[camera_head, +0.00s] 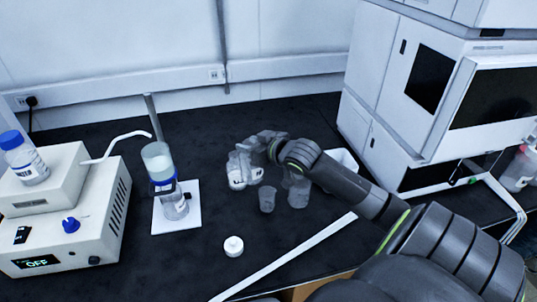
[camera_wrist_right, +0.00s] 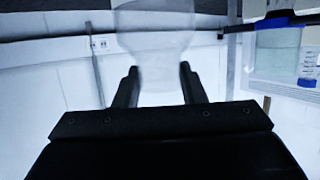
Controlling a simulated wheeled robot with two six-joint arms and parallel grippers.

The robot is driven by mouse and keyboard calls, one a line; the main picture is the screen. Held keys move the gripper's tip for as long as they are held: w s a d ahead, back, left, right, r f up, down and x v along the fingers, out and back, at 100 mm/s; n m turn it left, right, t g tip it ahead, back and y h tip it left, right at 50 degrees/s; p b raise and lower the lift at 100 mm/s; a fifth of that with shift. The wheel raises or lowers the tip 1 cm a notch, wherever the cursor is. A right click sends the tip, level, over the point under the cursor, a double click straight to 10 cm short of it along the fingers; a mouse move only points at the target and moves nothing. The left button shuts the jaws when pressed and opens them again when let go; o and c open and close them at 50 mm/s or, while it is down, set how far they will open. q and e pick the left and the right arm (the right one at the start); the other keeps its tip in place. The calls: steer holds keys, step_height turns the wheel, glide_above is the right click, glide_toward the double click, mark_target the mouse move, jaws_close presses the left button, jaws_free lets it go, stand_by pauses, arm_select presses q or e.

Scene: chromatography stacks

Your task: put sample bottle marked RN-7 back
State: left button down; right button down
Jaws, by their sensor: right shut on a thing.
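My right gripper (camera_head: 246,152) is over the middle of the dark bench, its arm reaching in from the lower right. It is shut on a clear sample bottle (camera_head: 243,175), partly hidden behind the jaws; its label is too small to read. In the right wrist view the clear bottle (camera_wrist_right: 155,25) fills the top centre, its narrower part between the two fingers (camera_wrist_right: 156,85). That view seems upside down. A white cap (camera_head: 233,246) lies on the bench nearer to me. My left gripper is not in view.
A column (camera_head: 157,160) in a blue clamp stands left of the gripper, over another clear bottle (camera_head: 176,207) on a white base (camera_head: 160,222). Two beakers (camera_head: 267,200) (camera_head: 299,193) and a white tray (camera_head: 345,158) are close to my forearm. A white pump box (camera_head: 60,235) and a large instrument (camera_head: 400,110) flank the bench.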

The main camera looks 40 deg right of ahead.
steer(key=w+d+m+h+b, duration=0.3)
steer(key=d+m+h, duration=0.1)
steer(key=d, duration=0.5)
step_height(320, 180, down, 9)
steer(key=shift+d+f+g+h, duration=0.2)
steer(key=shift+d+g+h, duration=0.1)
steer(key=shift+d+h, duration=0.1)
steer(key=shift+a, duration=0.1)
steer(key=c, duration=0.9)
jaws_free()
steer(key=v, duration=1.2)
steer(key=shift+p, duration=0.4)
